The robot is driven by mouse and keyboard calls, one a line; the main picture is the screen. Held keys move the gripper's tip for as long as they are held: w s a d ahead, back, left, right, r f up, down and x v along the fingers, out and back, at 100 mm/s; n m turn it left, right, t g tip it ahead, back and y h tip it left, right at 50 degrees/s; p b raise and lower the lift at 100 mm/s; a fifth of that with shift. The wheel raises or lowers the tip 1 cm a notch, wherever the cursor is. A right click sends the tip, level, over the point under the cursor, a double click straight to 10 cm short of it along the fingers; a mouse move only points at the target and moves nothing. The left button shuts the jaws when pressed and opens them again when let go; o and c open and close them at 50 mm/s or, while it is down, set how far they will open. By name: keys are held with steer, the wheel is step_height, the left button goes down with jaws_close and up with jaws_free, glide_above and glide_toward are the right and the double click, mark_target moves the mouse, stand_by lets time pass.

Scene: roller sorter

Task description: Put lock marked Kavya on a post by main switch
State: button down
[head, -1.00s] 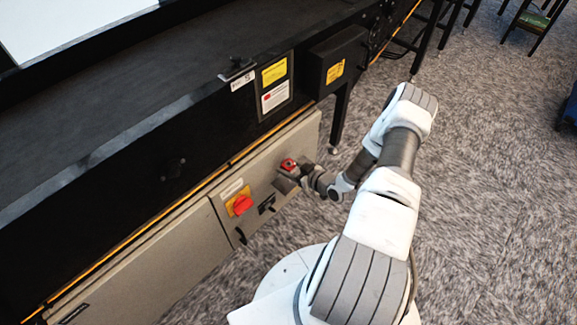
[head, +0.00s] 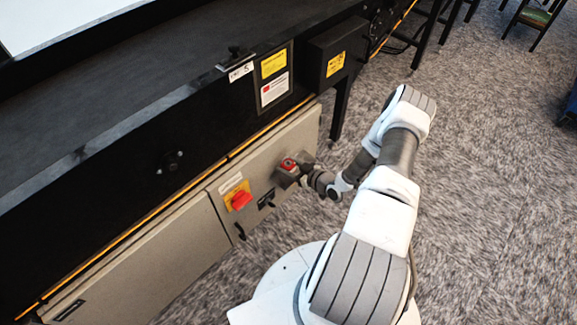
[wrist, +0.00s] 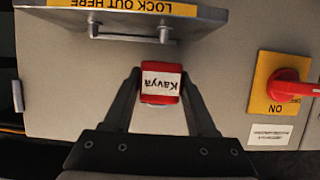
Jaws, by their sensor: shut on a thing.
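A red lock with a white label reading Kavya (wrist: 161,80) is between my gripper's fingers in the wrist view, its label upside down. My gripper (wrist: 160,88) is shut on it. In the head view the red lock (head: 288,164) shows at the tip of my gripper (head: 290,172), in front of the grey cabinet panel. The main switch, a red rotary handle on a yellow plate (wrist: 286,91), is to the right in the wrist view, marked ON. It also shows in the head view (head: 240,200). A metal bar with post-like ends (wrist: 130,31) lies just beyond the lock, under a yellow LOCK OUT HERE label (wrist: 125,6).
The grey cabinet (head: 185,240) sits below the black conveyor side (head: 130,170). A black box with a yellow sticker (head: 335,62) juts out above right.

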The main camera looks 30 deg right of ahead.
steer(key=shift+f+b, duration=0.55)
steer(key=shift+f+b, duration=0.75)
steer(key=shift+f+b, duration=0.3)
steer(key=shift+f, duration=0.1)
stand_by(0.5)
steer(key=shift+c, duration=0.6)
jaws_free()
steer(key=shift+s, duration=0.1)
steer(key=p+v, duration=0.5)
steer(key=v, duration=1.2)
steer(key=shift+s+d+r, duration=0.1)
steer(key=shift+s, duration=0.05)
